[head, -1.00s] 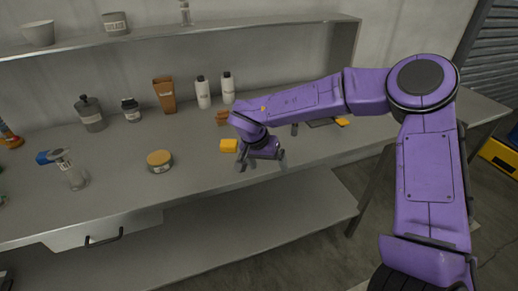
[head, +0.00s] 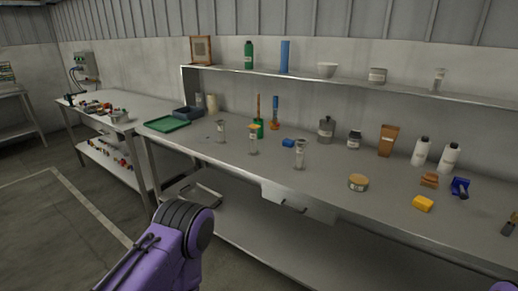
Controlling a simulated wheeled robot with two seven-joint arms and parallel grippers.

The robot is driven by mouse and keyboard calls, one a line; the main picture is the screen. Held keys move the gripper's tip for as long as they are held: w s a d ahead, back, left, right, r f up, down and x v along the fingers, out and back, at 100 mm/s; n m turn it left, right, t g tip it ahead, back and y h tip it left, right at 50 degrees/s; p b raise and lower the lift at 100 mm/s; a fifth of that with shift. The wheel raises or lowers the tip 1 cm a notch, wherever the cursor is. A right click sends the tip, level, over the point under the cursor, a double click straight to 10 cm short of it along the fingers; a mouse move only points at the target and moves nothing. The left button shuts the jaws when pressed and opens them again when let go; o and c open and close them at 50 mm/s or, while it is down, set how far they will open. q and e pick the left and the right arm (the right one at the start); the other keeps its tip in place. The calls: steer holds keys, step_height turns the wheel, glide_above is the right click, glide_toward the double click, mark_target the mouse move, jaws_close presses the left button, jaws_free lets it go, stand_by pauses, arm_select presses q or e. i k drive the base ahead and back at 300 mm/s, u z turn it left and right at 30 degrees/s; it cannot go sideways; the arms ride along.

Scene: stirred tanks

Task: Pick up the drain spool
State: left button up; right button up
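I cannot make out a drain spool for certain. The far left table (head: 150,103) carries several small red, dark and metallic parts (head: 97,107), too small to tell apart. A purple link of my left arm shows at the bottom left, and a sliver of purple at the bottom right corner. Neither gripper is in the picture.
A shelf (head: 300,78) runs above. Floor at left is open.

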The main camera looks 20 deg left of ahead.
mark_target(254, 151)
steer(key=k, duration=0.15)
steer(key=u, duration=1.55)
steer(key=i, duration=0.9)
steer(key=z, duration=1.5)
